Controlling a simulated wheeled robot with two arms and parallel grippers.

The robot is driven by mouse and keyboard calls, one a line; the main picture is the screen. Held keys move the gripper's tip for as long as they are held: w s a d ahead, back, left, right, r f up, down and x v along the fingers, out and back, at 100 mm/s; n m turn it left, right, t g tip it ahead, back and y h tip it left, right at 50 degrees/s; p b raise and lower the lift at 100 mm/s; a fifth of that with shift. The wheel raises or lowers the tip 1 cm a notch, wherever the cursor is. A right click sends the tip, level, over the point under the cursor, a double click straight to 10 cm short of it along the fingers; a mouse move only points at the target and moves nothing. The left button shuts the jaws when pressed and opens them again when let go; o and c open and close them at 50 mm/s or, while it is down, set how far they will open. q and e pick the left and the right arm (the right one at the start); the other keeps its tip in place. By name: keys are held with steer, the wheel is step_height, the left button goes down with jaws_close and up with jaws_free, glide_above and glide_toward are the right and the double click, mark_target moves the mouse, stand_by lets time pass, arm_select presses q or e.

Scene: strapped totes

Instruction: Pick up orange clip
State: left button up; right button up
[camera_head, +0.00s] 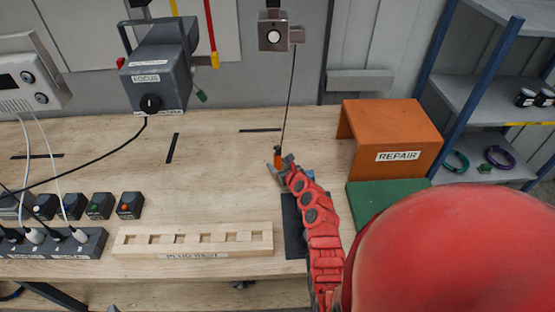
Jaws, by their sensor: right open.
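A small orange clip (277,155) stands on the wooden table, right of the middle of the picture. A thin dark cord runs up from it to a grey box on the wall. My right gripper (279,167) is at the clip, with its open fingers close around or beside it. I cannot tell whether the fingers touch it. The red right arm comes in from the lower right and hides part of the table. My left gripper is not in view.
An orange REPAIR stand (392,125) and a green mat (385,193) are to the right. A slotted wooden block (195,240) lies at the front. A power strip (50,243) and small dark boxes are at the left. The middle of the table is mostly clear.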

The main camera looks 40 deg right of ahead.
steer(key=shift+x, duration=0.9)
jaws_close()
